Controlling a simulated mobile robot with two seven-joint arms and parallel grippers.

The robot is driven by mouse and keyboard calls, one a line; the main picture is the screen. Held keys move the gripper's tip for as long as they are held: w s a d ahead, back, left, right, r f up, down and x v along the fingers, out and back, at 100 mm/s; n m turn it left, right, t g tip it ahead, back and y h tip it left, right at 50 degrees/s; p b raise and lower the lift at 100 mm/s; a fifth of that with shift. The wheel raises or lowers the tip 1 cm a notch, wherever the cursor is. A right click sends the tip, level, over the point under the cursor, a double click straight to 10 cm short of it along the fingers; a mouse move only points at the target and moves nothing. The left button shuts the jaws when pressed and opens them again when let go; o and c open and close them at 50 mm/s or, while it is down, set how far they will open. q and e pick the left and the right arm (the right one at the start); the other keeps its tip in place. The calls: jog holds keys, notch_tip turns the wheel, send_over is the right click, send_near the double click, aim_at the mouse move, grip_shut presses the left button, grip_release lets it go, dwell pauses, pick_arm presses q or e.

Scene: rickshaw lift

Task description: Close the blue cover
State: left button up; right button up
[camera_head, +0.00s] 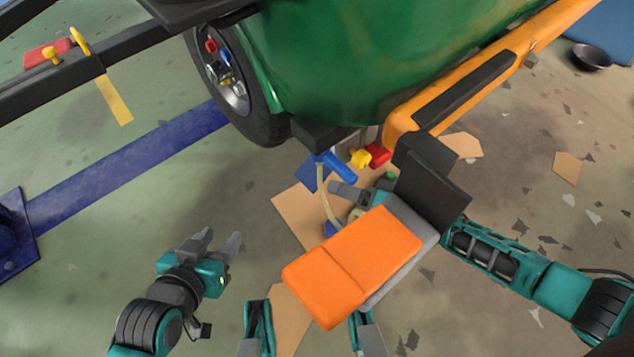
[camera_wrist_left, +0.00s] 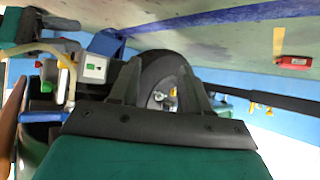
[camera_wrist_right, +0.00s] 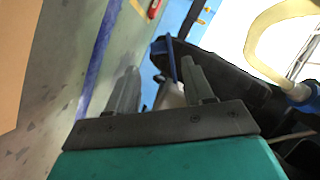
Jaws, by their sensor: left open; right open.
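In the head view a blue lever-like part (camera_head: 340,166) sits below the green body, at the top of a pale hose; I cannot tell whether it is the blue cover. A lower blue fitting (camera_head: 333,230) is at the hose's other end. My left gripper (camera_head: 219,242) is open and empty, left of these parts and apart from them. My right gripper (camera_head: 345,200) is open, its fingers near the hose and its wrist hidden behind an orange pad. In the right wrist view a thin blue rod (camera_wrist_right: 171,60) shows beyond the fingers; contact is unclear.
The orange pad (camera_head: 355,262) with a dark back plate blocks the middle. Red (camera_head: 379,155) and yellow (camera_head: 359,158) knobs sit beside the blue lever. A black wheel (camera_head: 236,85) and an orange beam (camera_head: 490,70) are above. Floor near my left gripper is clear.

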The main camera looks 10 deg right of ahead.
aim_at(318, 181)
jog(key=b+x, duration=0.2)
jog(key=x, duration=0.5)
